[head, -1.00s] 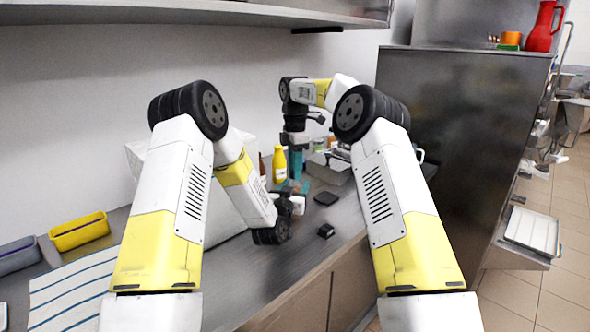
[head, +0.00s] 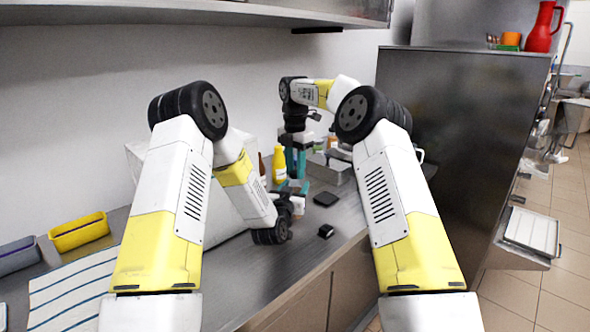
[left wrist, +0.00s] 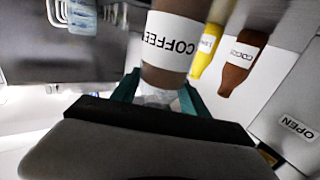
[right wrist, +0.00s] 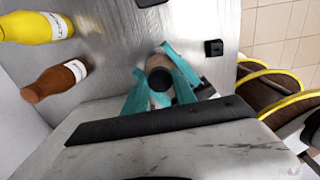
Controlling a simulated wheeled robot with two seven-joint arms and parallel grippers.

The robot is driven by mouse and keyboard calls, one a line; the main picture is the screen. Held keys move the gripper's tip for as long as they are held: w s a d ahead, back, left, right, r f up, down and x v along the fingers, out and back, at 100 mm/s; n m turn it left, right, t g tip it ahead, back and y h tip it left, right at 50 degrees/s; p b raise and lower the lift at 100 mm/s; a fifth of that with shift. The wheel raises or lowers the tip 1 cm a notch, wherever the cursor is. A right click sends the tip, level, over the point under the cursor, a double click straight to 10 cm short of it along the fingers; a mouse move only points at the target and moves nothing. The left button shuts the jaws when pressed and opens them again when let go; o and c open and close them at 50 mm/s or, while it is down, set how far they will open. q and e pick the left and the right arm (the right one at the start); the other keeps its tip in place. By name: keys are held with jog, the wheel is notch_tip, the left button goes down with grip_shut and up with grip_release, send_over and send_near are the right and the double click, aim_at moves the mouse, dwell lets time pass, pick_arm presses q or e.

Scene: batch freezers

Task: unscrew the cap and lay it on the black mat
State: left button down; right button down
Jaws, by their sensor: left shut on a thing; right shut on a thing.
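The coffee bottle (left wrist: 170,40) has a brown body and a white COFFEE label. My left gripper (left wrist: 155,95) is shut on it, its teal fingers on both sides in the left wrist view; in the head view the left gripper (head: 294,190) is low over the counter. My right gripper (head: 296,160) reaches down from above. In the right wrist view its teal fingers (right wrist: 160,85) are shut on the dark round cap (right wrist: 158,76). The cap is at the bottle's top; whether it is loose is hidden. The black mat (head: 325,198) lies flat and bare to the right.
A small black block (head: 326,231) sits near the counter's front edge. A yellow bottle (head: 279,165) and a brown bottle (right wrist: 58,80) stand towards the wall. A metal tray (head: 332,168) is behind the mat.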

aim_at(295, 172)
jog(key=shift+r, duration=0.15)
jog(key=shift+r, duration=0.95)
jog(key=shift+r, duration=2)
pick_arm(q)
jog(key=shift+c, duration=2.4)
grip_release()
